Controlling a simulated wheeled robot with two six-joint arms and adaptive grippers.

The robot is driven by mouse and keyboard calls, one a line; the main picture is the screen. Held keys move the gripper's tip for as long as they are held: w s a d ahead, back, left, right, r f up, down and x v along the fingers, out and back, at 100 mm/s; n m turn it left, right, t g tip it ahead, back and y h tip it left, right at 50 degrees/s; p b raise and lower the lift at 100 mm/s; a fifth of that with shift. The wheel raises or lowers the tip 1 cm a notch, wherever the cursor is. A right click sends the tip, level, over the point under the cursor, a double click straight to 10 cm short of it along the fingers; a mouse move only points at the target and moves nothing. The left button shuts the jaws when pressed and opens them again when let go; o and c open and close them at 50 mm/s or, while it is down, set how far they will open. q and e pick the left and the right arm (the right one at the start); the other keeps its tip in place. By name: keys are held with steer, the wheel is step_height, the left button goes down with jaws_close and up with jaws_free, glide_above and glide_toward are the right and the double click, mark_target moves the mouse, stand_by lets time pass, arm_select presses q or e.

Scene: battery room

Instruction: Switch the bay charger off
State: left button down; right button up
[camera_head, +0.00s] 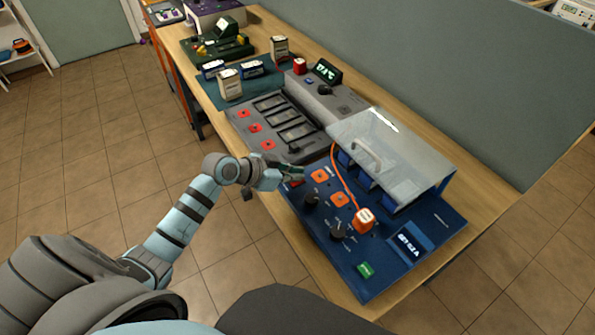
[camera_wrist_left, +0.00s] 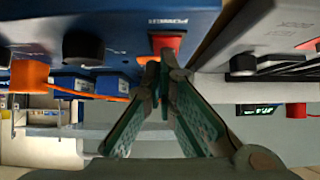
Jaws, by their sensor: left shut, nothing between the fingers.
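The blue bay charger (camera_head: 385,270) sits at the near end of the bench, with dark knobs, orange sockets, a lit display (camera_head: 409,246) and a green button (camera_head: 366,269). Its red power switch (camera_head: 296,183) is at the panel's left corner, partly covered by my gripper. In the left wrist view the red switch (camera_wrist_left: 167,43) shows under the word POWER. My left gripper (camera_head: 299,173) is shut and empty, with its tips (camera_wrist_left: 154,68) right at the switch. I cannot tell whether they touch it. My right gripper is not in view.
A clear cover (camera_head: 390,150) stands over blue cells behind the panel. An orange cable (camera_head: 339,170) runs to an orange plug (camera_head: 364,218). A grey slotted unit (camera_head: 272,128) adjoins the charger. Batteries and a green device (camera_head: 218,45) stand farther back. Floor left of the bench is clear.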

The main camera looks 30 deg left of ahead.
arm_select(q)
steer(key=shift+s+a+f, duration=0.15)
steer(key=shift+s, duration=0.1)
steer(key=r+p, duration=0.5)
steer(key=shift+a+r, duration=0.2)
steer(key=shift+r, duration=0.05)
steer(key=shift+s+a+r+b, duration=0.15)
steer(key=shift+s+a, duration=0.1)
steer(key=shift+s, duration=0.2)
steer(key=shift+s+a+r+b, duration=0.1)
steer(key=shift+s+a+b, duration=0.1)
steer(key=shift+s, duration=0.25)
steer(key=v, duration=0.7)
steer(key=shift+s, duration=0.2)
